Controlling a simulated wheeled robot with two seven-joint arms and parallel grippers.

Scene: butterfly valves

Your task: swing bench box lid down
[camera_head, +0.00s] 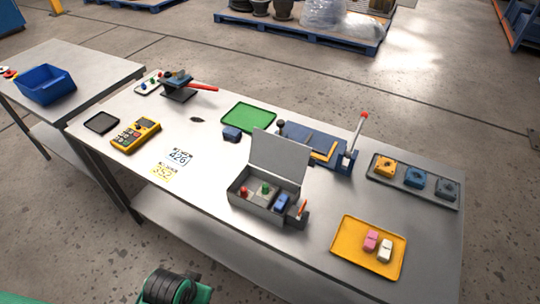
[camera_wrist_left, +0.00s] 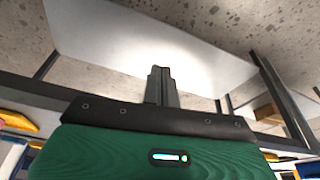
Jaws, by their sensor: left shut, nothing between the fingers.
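The grey bench box (camera_head: 258,212) stands on the metal bench near its front edge, in the head view. Its flat grey lid (camera_head: 279,158) is raised and stands up from the back edge, leaning slightly back. Inside are a red-topped piece (camera_head: 244,191), a green-topped piece (camera_head: 266,188) and a blue block (camera_head: 281,201). My left gripper (camera_wrist_left: 161,72) shows in the left wrist view, with its fingers shut together and nothing between them. It is apart from the box, which I cannot make out in that view. My right gripper is in neither view.
A small holder with an orange-handled item (camera_head: 301,208) sits at the box's right side. A blue fixture with a red-tipped lever (camera_head: 357,141) stands behind right. A yellow tray (camera_head: 368,266) lies front right, a green tray (camera_head: 249,117) behind. The bench left of the box is mostly clear.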

